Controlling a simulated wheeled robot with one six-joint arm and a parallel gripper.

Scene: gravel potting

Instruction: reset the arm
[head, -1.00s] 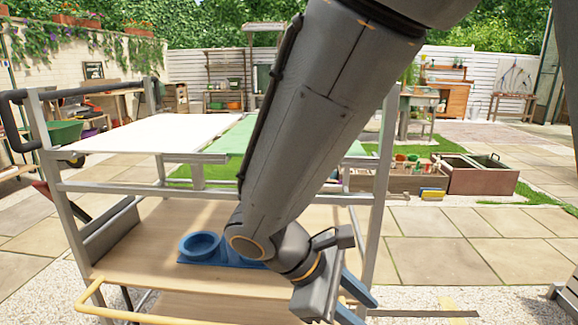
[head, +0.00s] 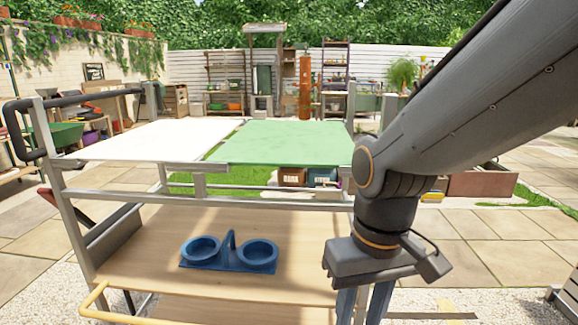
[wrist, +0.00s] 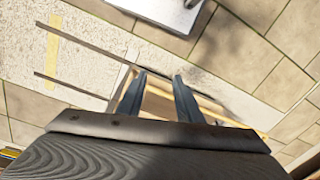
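My gripper (head: 362,306) hangs down at the lower right of the head view, in front of the right end of the cart. Its two blue fingers run off the bottom edge of that view. In the wrist view both blue fingers (wrist: 158,100) show with a clear gap between them. Nothing is held in the gap. My arm comes in from the upper right and bends at the elbow above the gripper.
The cart has a wooden shelf (head: 150,235) bearing a blue two-cup holder (head: 228,262). Its upper level holds a white panel (head: 150,140) and a green panel (head: 285,143). Metal rails and a yellow handle (head: 95,300) edge it. Paving lies open to the right.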

